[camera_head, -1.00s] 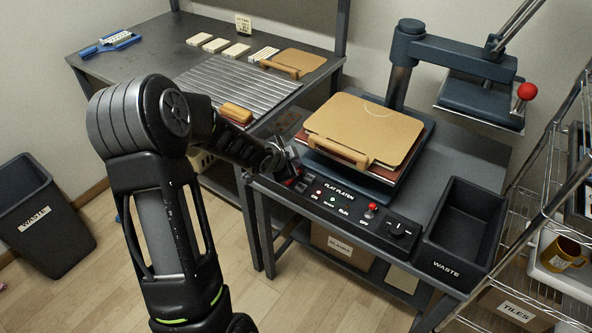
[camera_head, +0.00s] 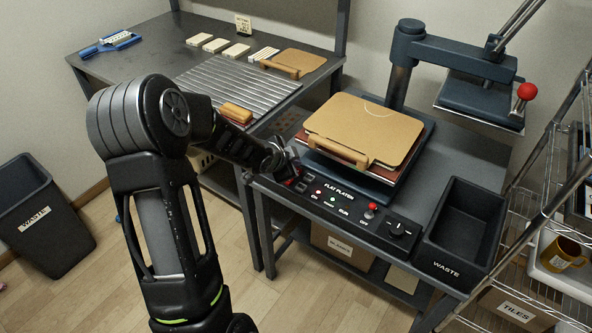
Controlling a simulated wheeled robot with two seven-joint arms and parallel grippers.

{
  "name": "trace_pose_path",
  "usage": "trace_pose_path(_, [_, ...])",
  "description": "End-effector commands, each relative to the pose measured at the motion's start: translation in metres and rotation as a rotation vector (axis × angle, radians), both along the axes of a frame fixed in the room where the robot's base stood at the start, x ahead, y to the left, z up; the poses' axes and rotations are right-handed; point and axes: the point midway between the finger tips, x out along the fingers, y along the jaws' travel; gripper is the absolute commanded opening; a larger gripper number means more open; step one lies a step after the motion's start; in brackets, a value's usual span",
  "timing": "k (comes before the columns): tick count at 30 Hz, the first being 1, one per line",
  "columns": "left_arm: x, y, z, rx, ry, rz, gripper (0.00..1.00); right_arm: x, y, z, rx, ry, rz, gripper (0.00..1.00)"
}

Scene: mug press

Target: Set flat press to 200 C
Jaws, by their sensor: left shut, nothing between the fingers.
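The flat press stands on the dark bench at the right, with a control panel (camera_head: 335,204) along its front edge, labelled FLAT PLATEN. The panel carries small red and green lights, a red-topped switch (camera_head: 371,209) and a black dial (camera_head: 398,229) at its right end. My left gripper (camera_head: 292,177) is shut and empty at the left end of the panel, beside the dark display or buttons there. The gripper partly covers that end, and I cannot tell whether it touches it. No temperature figure is readable. My right gripper is not in view.
A tan board (camera_head: 365,128) with a wooden handle lies on the lower platen (camera_head: 395,198). A black WASTE bin (camera_head: 462,226) sits right of the panel, and a wire rack (camera_head: 525,205) stands at the far right.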

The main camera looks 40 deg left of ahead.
Motion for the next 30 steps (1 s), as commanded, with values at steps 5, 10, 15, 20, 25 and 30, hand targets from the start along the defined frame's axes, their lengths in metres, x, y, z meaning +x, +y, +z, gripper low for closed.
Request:
trace_pose_path(5, [0.0,0.0,0.0,0.0,0.0,0.0,0.0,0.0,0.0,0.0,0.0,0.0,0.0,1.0])
trace_pose_path(10, [-0.0001,0.0,-0.0033,0.0,0.0,0.0,0.0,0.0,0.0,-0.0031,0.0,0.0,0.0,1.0])
trace_pose_path(15, [-0.0001,0.0,-0.0087,0.0,0.0,0.0,0.0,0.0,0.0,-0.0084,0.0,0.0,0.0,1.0])
trace_pose_path(20, [-0.0001,-0.0001,-0.0085,0.0,0.0,0.0,0.0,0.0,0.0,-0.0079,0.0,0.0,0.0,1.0])
trace_pose_path(25, [-0.0001,0.0,-0.0083,0.0,0.0,0.0,0.0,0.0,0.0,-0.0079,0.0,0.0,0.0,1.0])
trace_pose_path(30, [-0.0001,0.0,-0.0094,0.0,0.0,0.0,0.0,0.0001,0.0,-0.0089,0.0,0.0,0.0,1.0])
